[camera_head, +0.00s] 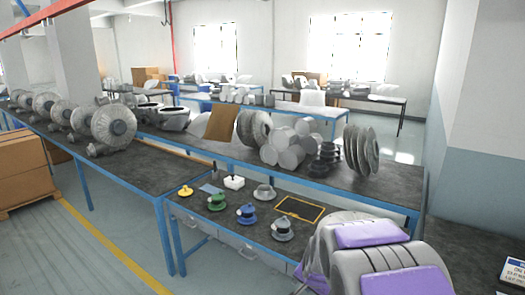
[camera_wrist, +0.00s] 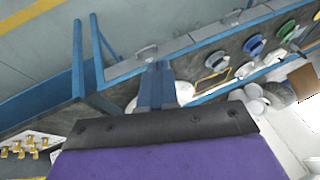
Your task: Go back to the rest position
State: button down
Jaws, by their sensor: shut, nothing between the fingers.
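My gripper (camera_wrist: 165,128) fills the bottom of the wrist view as a dark bar above a purple face. It is shut and holds nothing. Its fingertips cannot be told apart. In the head view, my grey arm with purple panels (camera_head: 375,233) stands at the bottom right, in front of the workbench (camera_head: 235,228) and close to its right end. The bench has a dark top and blue frame. A green part (camera_head: 216,201), a blue part (camera_head: 246,213), a grey part (camera_head: 283,229) and a yellow part (camera_head: 185,190) stand on it, apart from my arm.
A yellow rectangular outline (camera_head: 300,209) marks the bench top. A longer bench behind carries several large fan wheels (camera_head: 113,124) and grey discs (camera_head: 361,150). Cardboard boxes (camera_head: 25,168) stand at the left. A tray of yellow pieces (camera_wrist: 20,149) shows in the wrist view. Floor is clear at the front left.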

jog(key=s+r+n+g, duration=0.2)
jog(key=s, duration=1.1)
jog(key=s+r+n+g, duration=0.2)
jog(key=s+r+n, duration=0.1)
jog(key=s, duration=1)
jog(key=s+d+r+n+g, duration=0.1)
jog(key=s+r+n+g, duration=0.1)
jog(key=s, duration=1.1)
jog(key=shift+s+r+n+g, duration=0.3)
jog(key=shift+r+g, duration=0.2)
jog(key=shift+g, duration=0.1)
